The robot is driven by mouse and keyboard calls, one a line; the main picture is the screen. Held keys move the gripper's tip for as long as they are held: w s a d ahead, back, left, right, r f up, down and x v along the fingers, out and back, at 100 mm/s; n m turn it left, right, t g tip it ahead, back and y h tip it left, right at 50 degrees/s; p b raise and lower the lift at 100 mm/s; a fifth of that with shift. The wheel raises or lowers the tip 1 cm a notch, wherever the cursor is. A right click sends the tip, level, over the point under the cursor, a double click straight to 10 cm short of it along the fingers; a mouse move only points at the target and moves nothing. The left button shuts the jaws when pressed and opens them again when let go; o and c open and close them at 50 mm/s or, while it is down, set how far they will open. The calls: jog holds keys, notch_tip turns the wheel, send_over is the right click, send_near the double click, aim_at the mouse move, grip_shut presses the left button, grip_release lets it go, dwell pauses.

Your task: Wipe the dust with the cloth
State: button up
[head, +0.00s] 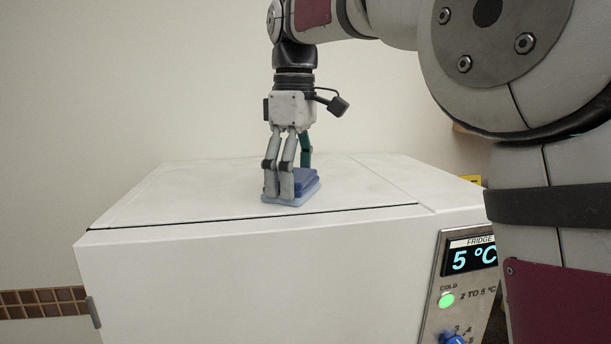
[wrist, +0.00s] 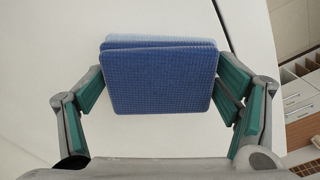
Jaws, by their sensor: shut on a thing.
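A folded blue cloth (head: 306,181) with a paler blue bottom layer rests on, or just above, the white top of the fridge unit (head: 180,200), near its front seam. My gripper (head: 286,184) points straight down and is shut on the cloth. In the wrist view the cloth (wrist: 160,80) shows as a stacked, textured pad between the green-padded fingers of my gripper (wrist: 160,95). I cannot make out distinct dust on the white top in either view; the area under the cloth is hidden.
The white top is otherwise clear around the cloth. A fridge display panel (head: 468,270) with a green light and blue knob is on the front right. A plain wall stands behind. Drawers (wrist: 300,95) show at the right in the wrist view.

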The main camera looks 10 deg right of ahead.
jog(key=shift+a, duration=0.5)
jog(key=shift+w+r+b, duration=0.1)
jog(key=shift+r+b, duration=0.25)
jog(key=shift+r, duration=2.7)
jog(key=shift+r+b, duration=0.35)
jog(key=shift+r, duration=1.15)
jog(key=shift+f, duration=0.1)
